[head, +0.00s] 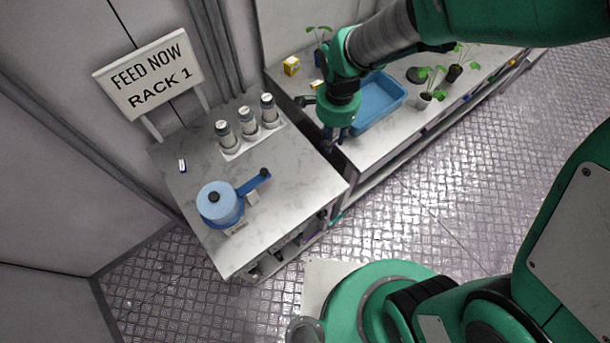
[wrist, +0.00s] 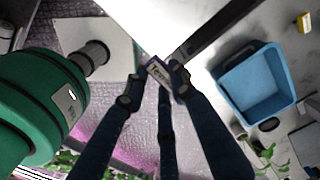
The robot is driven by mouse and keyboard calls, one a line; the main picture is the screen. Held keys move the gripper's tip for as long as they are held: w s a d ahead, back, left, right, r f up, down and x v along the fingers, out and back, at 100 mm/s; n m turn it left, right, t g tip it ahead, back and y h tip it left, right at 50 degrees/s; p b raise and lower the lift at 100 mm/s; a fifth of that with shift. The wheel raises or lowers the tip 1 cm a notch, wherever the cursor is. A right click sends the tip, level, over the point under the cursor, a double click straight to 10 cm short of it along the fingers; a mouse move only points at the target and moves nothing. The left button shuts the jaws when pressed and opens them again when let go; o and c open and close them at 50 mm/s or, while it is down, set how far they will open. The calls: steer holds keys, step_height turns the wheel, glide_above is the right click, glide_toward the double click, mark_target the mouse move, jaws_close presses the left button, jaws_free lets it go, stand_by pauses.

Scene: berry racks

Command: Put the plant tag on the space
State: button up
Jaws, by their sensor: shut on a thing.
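My gripper (wrist: 155,84) is shut on the plant tag (wrist: 159,71), a small white label with dark print and a purple edge, in the wrist view. The tag sits between the fingertips, tilted. In the head view my gripper (head: 333,138) hangs beside the gap between the two benches, left of the blue tray; the tag is too small to make out there. Small coloured labels (head: 437,127) line the right bench's front edge. I cannot tell which spot is the space.
The blue tray (head: 399,97), a yellow box (head: 291,66) and potted seedlings (head: 454,73) stand on the right bench.

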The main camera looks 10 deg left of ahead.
steer(key=s+d+f+b, duration=0.1)
steer(key=s+d+f, duration=0.1)
steer(key=s, duration=0.5)
steer(key=s+d+f, duration=0.2)
steer(key=s, duration=0.5)
step_height(320, 180, down, 16)
steer(key=shift+r, duration=0.25)
steer(key=shift+s, duration=0.1)
steer(key=w+a, duration=0.2)
steer(key=w, duration=0.2)
steer(key=w+a+f, duration=0.1)
steer(key=w+a, duration=0.1)
steer(key=w, duration=0.3)
steer(key=w+a+b, duration=0.1)
steer(key=w+a, duration=0.2)
steer(key=w, duration=0.2)
steer(key=shift+w+f, duration=0.2)
steer(key=shift+f, duration=0.05)
steer(key=shift+f, duration=1.75)
steer(key=shift+f, duration=0.1)
